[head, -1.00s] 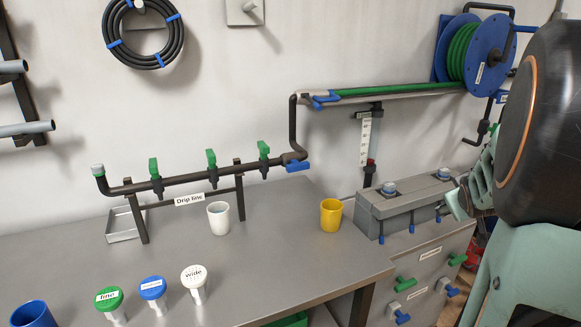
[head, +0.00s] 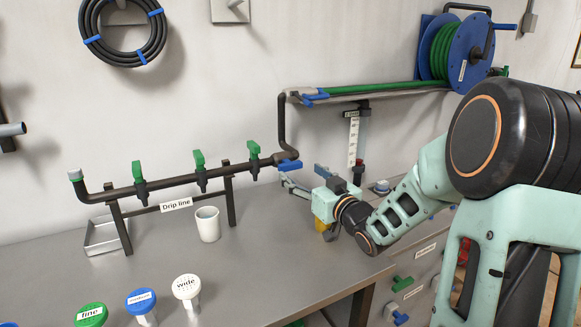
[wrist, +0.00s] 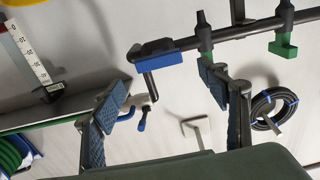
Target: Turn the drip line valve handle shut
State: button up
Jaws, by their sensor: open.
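The drip line manifold (head: 165,188) is a dark pipe on a stand with a "Drip line" label and several green upright levers. A blue handle (head: 290,165) sits at its right end, lying along the pipe. My gripper (head: 303,178) is open and empty, just right of and below this handle in the head view. In the wrist view, the blue handle (wrist: 158,60) shows beyond and between my two spread fingers (wrist: 165,98). The fingers appear apart from it. A green lever (wrist: 283,47) is also in that view.
A white cup (head: 208,225) stands by the manifold. A yellow cup (head: 321,228) is partly hidden by my gripper. Caps labelled "fine" (head: 90,313), blue (head: 141,300) and "wide" (head: 187,287) stand in front. A hose reel (head: 462,58) hangs at the back right.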

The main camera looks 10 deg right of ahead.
aim_at(292, 166)
jog(key=x, duration=0.7)
jog(key=shift+w+f, duration=0.1)
jog(key=shift+w, duration=0.05)
jog(key=shift+c, duration=0.3)
jog(key=c, duration=1.1)
